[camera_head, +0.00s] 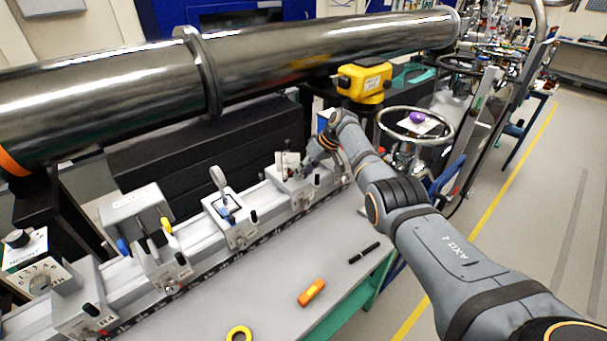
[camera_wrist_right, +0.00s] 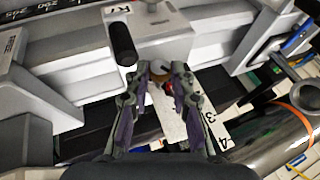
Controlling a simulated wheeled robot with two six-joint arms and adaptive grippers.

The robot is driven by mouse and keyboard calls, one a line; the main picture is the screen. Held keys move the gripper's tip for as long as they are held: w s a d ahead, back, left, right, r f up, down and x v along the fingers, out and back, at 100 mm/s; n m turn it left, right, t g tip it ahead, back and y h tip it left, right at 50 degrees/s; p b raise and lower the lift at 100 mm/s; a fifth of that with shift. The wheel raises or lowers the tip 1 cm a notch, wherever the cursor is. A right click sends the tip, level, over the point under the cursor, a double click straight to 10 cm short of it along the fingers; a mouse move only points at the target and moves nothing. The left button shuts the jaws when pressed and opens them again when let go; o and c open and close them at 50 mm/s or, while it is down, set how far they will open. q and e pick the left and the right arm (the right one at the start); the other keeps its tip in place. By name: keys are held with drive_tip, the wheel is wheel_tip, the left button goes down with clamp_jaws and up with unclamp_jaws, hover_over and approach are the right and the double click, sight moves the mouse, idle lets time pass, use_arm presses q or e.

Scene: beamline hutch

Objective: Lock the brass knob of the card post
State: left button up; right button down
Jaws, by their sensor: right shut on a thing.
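The card post stands on a grey carrier (camera_head: 298,184) toward the right end of the rail, with a small pale card (camera_head: 288,160) upright on it. My right gripper (camera_head: 318,152) reaches this carrier from behind and to the right. In the wrist view my right gripper (camera_wrist_right: 163,72) has its fingertips closed around the small brownish brass knob (camera_wrist_right: 160,74), which they partly hide. A white strip marked 3 and 4 (camera_wrist_right: 208,117) lies just beside the fingers. Whether the knob is turned tight cannot be seen. My left gripper is not in view.
A black carrier knob (camera_wrist_right: 123,43) stands close to the fingers. Other carriers, one with a round-topped mount (camera_head: 228,208), share the rail. The dark tube (camera_head: 320,50) runs behind. An orange tool (camera_head: 311,291), a black pen (camera_head: 364,253) and yellow tape (camera_head: 238,334) lie on the bench.

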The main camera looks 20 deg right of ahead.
drive_tip(key=c, duration=1.1)
unclamp_jaws()
drive_tip(key=shift+c, duration=0.2)
drive_tip(key=v, duration=1.2)
drive_tip(key=shift+f, duration=0.1)
